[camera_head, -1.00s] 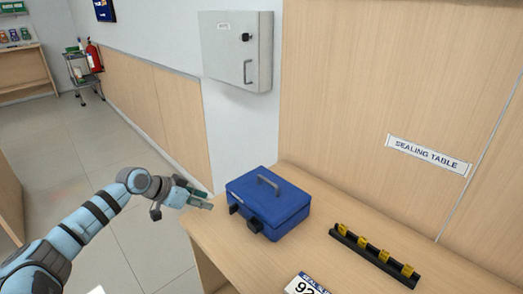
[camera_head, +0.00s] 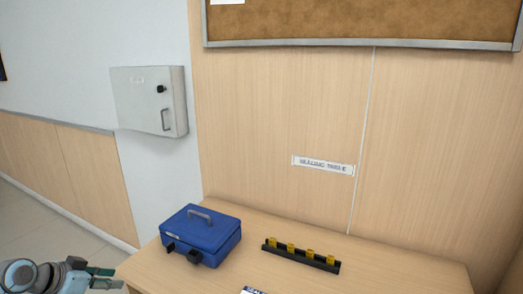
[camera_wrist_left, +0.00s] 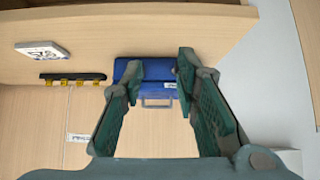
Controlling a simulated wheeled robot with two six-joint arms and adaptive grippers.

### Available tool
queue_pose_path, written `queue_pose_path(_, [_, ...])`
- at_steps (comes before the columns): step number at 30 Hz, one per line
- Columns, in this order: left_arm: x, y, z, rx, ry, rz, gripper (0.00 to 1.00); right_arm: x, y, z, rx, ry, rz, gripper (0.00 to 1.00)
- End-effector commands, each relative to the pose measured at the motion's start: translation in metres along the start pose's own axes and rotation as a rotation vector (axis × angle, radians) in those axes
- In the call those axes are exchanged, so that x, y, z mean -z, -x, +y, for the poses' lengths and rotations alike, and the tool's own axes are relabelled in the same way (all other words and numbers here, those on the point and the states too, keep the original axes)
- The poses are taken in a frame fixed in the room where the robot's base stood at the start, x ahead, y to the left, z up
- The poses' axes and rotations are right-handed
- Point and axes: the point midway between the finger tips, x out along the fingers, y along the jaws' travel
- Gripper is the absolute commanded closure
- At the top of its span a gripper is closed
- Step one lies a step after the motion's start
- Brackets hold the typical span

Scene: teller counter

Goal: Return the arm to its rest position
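My left gripper (camera_head: 104,279) is at the lower left of the head view, by the table's left front corner. Its fingers are spread with nothing between them, as the left wrist view (camera_wrist_left: 158,72) shows. A blue cash box (camera_head: 203,238) with a grey handle on its lid stands on the table, to the right of the gripper and apart from it. The box also shows beyond the fingertips in the left wrist view (camera_wrist_left: 157,71). My right gripper is in neither view.
The wooden table (camera_head: 395,272) also holds a black rack (camera_head: 300,256) with several yellow pieces, and a partly cut-off white sign (camera_head: 252,291). A grey wall cabinet (camera_head: 150,100) hangs behind at left. A "Sealing Table" label (camera_head: 323,165) is on the wall panel. Open floor lies left of the table.

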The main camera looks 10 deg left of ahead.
Motion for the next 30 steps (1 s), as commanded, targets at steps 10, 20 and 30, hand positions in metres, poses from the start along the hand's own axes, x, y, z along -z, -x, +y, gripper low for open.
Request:
queue_pose_path(10, [0.004,0.002,-0.046,0.17,0.054,0.052,0.72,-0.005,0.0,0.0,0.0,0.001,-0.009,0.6])
queue_pose_path(20, [-0.065,-0.022,-0.111,0.436,0.129,0.036,0.72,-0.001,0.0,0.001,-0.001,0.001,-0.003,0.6])
queue_pose_path(30, [-0.287,-0.098,-0.061,0.568,0.152,-0.207,0.72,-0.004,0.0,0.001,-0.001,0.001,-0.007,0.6])
